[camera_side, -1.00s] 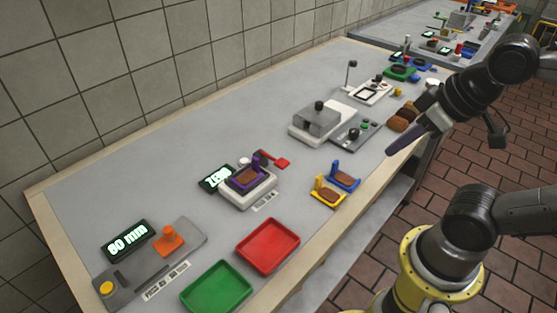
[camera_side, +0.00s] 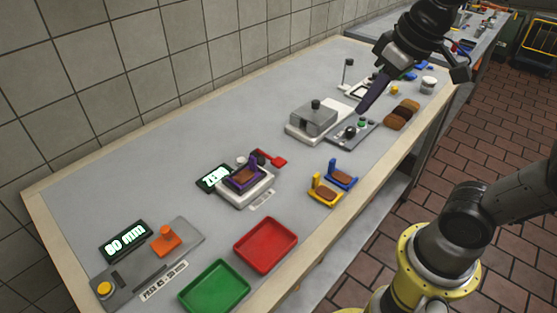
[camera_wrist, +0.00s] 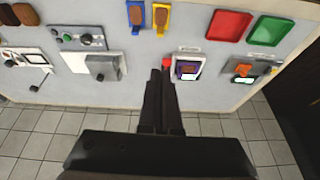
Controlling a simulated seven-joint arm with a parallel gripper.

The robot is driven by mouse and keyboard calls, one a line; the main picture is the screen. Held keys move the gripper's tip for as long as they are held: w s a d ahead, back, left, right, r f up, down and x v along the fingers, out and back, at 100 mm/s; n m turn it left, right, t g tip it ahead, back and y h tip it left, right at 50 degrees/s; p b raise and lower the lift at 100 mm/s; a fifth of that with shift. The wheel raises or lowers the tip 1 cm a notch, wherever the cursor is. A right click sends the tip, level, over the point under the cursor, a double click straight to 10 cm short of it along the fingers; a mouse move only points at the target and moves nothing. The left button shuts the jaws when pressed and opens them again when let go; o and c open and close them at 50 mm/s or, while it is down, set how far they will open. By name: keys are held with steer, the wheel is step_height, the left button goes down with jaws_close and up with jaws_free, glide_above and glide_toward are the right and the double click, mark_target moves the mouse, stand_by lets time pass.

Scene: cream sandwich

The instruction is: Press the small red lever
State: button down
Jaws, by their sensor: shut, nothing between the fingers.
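The small red lever (camera_side: 272,158) lies at the back right of the white scale-like station (camera_side: 262,192), beside the purple holder (camera_side: 246,177) with a brown slice in it. In the wrist view a bit of the red lever (camera_wrist: 166,62) shows just beyond my fingertips, partly hidden by them. My gripper (camera_side: 362,110) is shut and empty. In the side view it hangs over the grey button panel, to the right of the lever and apart from it. In the wrist view the shut fingers (camera_wrist: 160,72) point toward the lever.
A grey press block (camera_side: 313,118) stands between my gripper and the lever in the side view. Yellow (camera_side: 325,193) and blue (camera_side: 342,178) holders, red (camera_side: 266,245) and green (camera_side: 215,287) trays, and an orange-handled panel (camera_side: 166,240) occupy the table. Its back left is clear.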

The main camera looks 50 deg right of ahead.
steer(key=w+g, duration=0.2)
steer(key=w, duration=0.5)
steer(key=g, duration=0.4)
glide_above(277, 160)
steer(key=w, duration=0.1)
step_height(277, 160, down, 13)
steer(key=shift+r, duration=0.2)
steer(key=shift+s+f, duration=0.2)
steer(key=shift+f, duration=1.5)
steer(key=shift+s+f, duration=0.15)
steer(key=shift+f, duration=1.65)
